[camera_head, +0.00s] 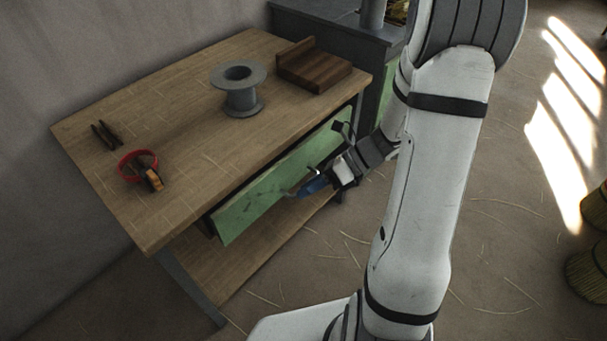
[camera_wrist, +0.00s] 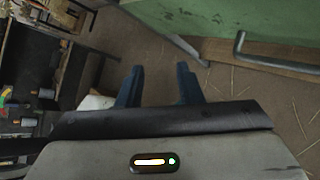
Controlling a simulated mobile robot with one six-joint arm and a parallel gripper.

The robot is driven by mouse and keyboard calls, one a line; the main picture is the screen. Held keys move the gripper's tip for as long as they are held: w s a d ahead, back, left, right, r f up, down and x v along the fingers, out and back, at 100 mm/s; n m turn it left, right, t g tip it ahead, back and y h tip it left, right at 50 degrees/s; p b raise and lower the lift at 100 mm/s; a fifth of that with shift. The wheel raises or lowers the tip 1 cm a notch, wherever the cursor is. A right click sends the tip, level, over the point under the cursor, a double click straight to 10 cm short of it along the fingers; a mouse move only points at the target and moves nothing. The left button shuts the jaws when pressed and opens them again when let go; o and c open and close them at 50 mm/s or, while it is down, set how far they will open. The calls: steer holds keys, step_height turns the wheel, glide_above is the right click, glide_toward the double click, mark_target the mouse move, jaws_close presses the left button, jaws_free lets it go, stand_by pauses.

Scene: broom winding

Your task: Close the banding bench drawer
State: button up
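The banding bench (camera_head: 185,125) has a wooden top with a green drawer front (camera_head: 265,200) below its near long edge. A narrow dark side shows behind the front's left end, so the drawer seems to stand out a little; how far I cannot tell. The wrist view shows the green front (camera_wrist: 225,15) at the upper right, with a grey bar handle (camera_wrist: 275,59). My gripper (camera_head: 303,190) is in front of the drawer face, close to the handle. In the wrist view its blue fingers (camera_wrist: 158,85) are apart with nothing between them. Contact with the drawer cannot be told.
On the bench top are a grey spool (camera_head: 240,98), a wooden block (camera_head: 314,72), a red band (camera_head: 127,166) and small dark tools (camera_head: 104,136). A lower shelf (camera_head: 250,245) runs under the drawer. Brooms (camera_head: 588,272) stand at the right. The floor between is mostly clear, with scattered straw.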

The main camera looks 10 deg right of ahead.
steer(key=w+d+f+m+t+y+b, duration=0.1)
steer(key=w+d+f+m+t, duration=0.3)
steer(key=f+m, duration=0.3)
steer(key=w+d+f+m+t+y+b, duration=0.1)
steer(key=w+d+f+m+t, duration=0.3)
steer(key=m, duration=0.6)
steer(key=x, duration=0.2)
steer(key=b+x, duration=0.1)
steer(key=x, duration=0.4)
steer(key=shift+s+a+f, duration=0.25)
steer(key=shift+a+f, duration=0.05)
steer(key=shift+f, duration=0.15)
steer(key=shift+c, duration=0.5)
jaws_close()
